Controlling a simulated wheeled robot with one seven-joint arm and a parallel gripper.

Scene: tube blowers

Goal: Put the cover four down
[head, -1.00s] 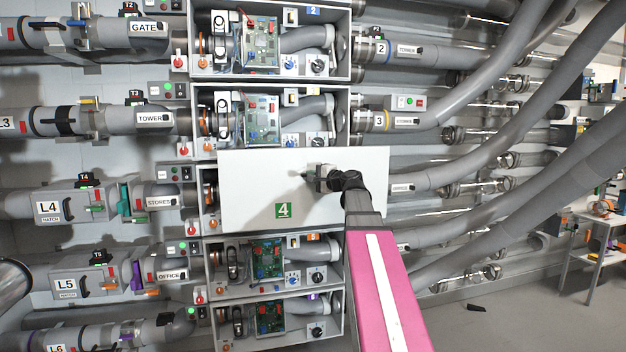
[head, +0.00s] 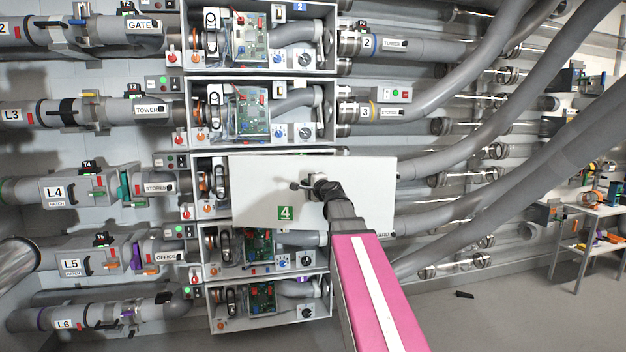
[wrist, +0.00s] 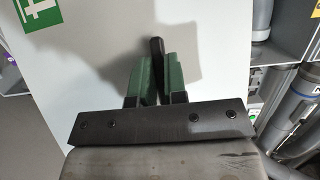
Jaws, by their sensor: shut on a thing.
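Cover four (head: 262,182) is a white rectangular panel with a green "4" label at its lower left. It hangs in front of the fourth box (head: 205,170) in the head view, shifted to the right, so part of that box's left side shows. My gripper (head: 306,186) is at the middle of the cover. In the wrist view my gripper (wrist: 157,80) is shut on the cover's dark handle (wrist: 157,50), and the white cover (wrist: 100,50) fills most of the background. The cover hides most of the box behind it.
Open boxes with circuit boards stand above, such as box three (head: 250,112), and below (head: 255,250). Grey tubes (head: 480,190) run along the right. Bare floor (head: 500,310) shows at the lower right, with a small dark object (head: 464,295) on it. A white table (head: 590,210) stands far right.

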